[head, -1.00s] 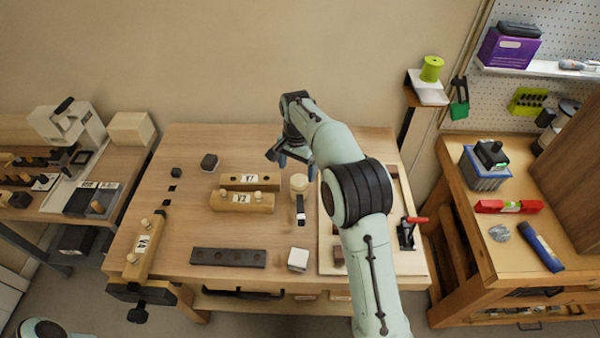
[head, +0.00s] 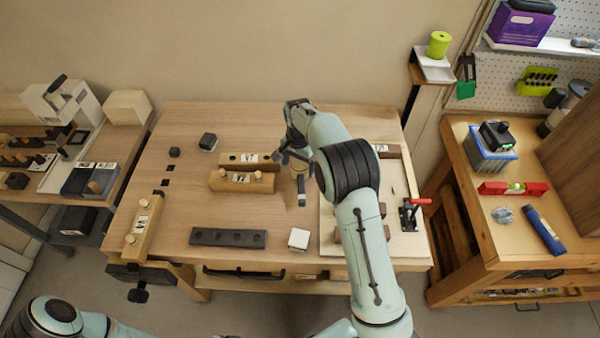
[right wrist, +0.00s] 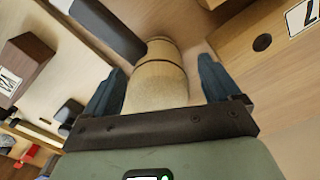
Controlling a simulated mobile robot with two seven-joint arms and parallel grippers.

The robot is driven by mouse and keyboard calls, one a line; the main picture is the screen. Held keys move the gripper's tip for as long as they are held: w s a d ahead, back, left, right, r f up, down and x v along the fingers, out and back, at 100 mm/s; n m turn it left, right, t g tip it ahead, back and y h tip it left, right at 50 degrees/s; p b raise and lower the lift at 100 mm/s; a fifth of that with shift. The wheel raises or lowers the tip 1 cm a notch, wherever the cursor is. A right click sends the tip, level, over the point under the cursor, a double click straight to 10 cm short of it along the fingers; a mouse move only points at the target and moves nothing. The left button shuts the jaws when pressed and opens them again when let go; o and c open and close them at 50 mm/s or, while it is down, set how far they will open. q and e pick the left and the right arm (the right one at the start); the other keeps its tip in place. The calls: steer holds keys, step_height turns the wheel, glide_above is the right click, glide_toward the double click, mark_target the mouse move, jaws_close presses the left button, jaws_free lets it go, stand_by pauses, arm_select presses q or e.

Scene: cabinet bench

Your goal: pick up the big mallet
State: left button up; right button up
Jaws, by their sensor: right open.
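The big mallet has a round pale wooden head (right wrist: 158,82) and a dark handle (right wrist: 108,28) in the right wrist view. In the head view its handle (head: 302,198) points toward the bench's front edge, and my right gripper partly hides the head. My right gripper (head: 291,160) is open above the mallet. In the right wrist view its two dark fingers stand on either side of the wooden head, with small gaps visible. I cannot tell whether either finger touches it. My left gripper is out of view; only part of my left arm shows at bottom left.
Wooden blocks with pegs and labels (head: 240,182) lie just left of the mallet. A dark strip with holes (head: 228,238) and a white block (head: 299,238) are nearer the front. A pale board (head: 405,247) with a red-handled clamp (head: 410,212) lies to the right.

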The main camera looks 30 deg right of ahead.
mark_target(299, 170)
steer(key=shift+f, duration=1.5)
steer(key=c, duration=1.2)
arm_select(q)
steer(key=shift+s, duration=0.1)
arm_select(e)
steer(key=shift+r, duration=0.1)
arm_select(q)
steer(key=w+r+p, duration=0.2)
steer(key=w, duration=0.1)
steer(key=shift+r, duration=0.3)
arm_select(e)
step_height(299, 170, up, 20)
steer(key=shift+s, duration=0.1)
